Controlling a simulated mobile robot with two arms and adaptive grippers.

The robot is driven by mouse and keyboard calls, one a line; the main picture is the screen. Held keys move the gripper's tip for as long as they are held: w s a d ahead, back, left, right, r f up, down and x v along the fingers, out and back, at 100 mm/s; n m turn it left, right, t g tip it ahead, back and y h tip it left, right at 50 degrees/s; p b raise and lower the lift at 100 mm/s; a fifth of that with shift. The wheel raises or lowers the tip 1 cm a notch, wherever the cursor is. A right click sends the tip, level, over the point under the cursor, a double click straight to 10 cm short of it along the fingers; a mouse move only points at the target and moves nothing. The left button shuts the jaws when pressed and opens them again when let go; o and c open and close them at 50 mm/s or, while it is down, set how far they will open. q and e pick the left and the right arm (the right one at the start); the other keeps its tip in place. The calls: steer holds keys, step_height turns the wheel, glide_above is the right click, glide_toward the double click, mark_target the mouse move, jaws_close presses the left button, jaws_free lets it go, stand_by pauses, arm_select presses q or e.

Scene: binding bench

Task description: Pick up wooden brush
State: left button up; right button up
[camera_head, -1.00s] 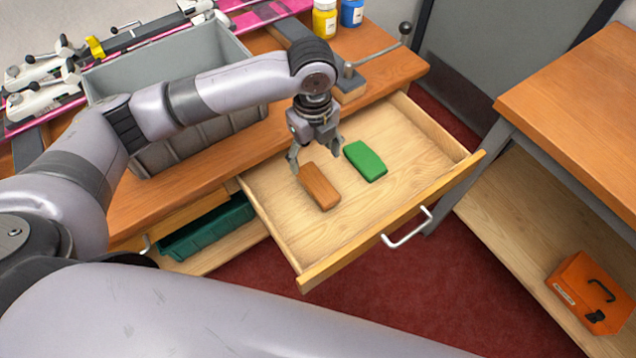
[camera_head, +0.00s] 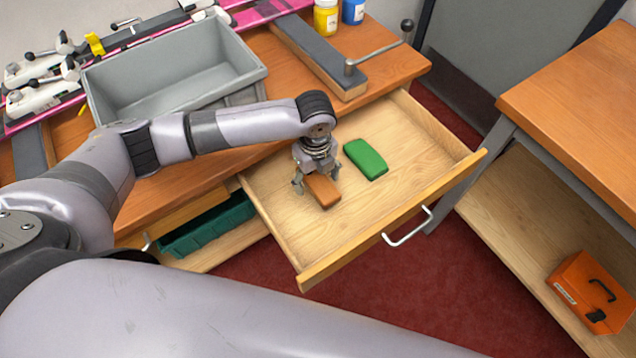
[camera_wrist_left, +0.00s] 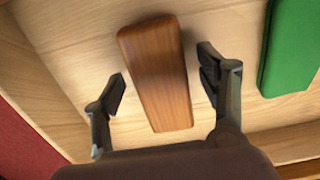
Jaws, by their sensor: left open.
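The wooden brush (camera_head: 322,190) is a brown block lying in the open drawer. In the left wrist view the wooden brush (camera_wrist_left: 158,75) lies between my two open fingers, with a gap on each side. My left gripper (camera_head: 317,183) is over the brush's far end, fingers pointing down; it also shows in the left wrist view (camera_wrist_left: 163,90). It is open and holds nothing. My right gripper is not in view.
A green block (camera_head: 366,159) lies in the drawer (camera_head: 400,193) just right of the brush; it also shows in the wrist view (camera_wrist_left: 292,45). The drawer walls surround both. A grey bin (camera_head: 250,66) stands on the bench behind my left arm. The drawer's front right is clear.

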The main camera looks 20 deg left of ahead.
arm_select(q)
steer(key=shift+c, duration=0.4)
steer(key=c, duration=1.2)
